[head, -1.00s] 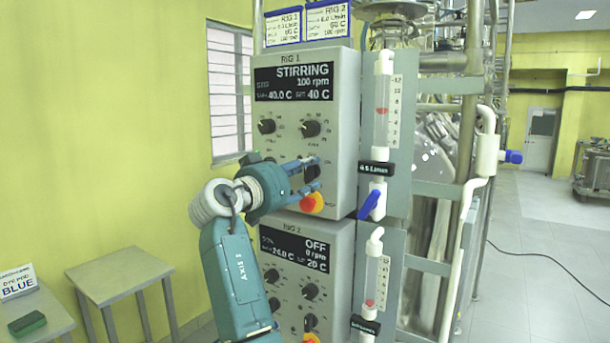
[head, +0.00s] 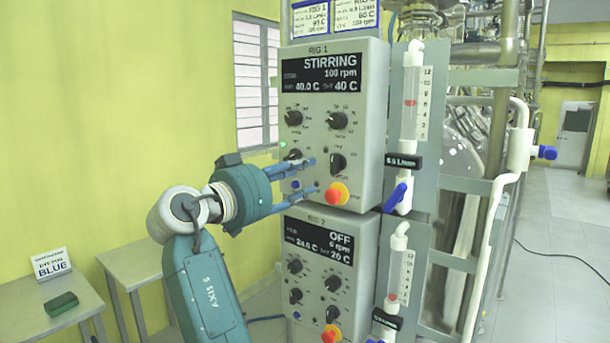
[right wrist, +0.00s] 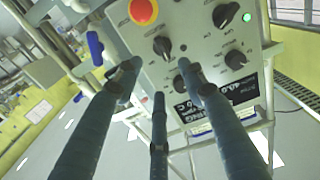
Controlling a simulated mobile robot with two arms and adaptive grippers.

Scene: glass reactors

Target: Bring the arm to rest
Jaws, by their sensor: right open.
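My right gripper (head: 308,176) is open and empty in front of the lower part of the RIG 1 control box (head: 373,130). Its fingers point at the panel, near a black knob (head: 337,163) and left of the red and yellow stop button (head: 337,193). In the right wrist view the spread fingers (right wrist: 160,85) reach toward the tilted panel (right wrist: 197,50), with nothing between them. I cannot tell whether a fingertip touches the panel. The RIG 1 display reads STIRRING, 100 rpm, 40.0 C. My left gripper is not in view.
The RIG 2 box (head: 357,235) sits directly below, its display reading OFF. A flowmeter with a blue valve handle (head: 397,197) stands right of RIG 1. Small tables (head: 135,270) stand at lower left, one with a green block (head: 61,304) and a BLUE sign (head: 51,264). Floor at right is open.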

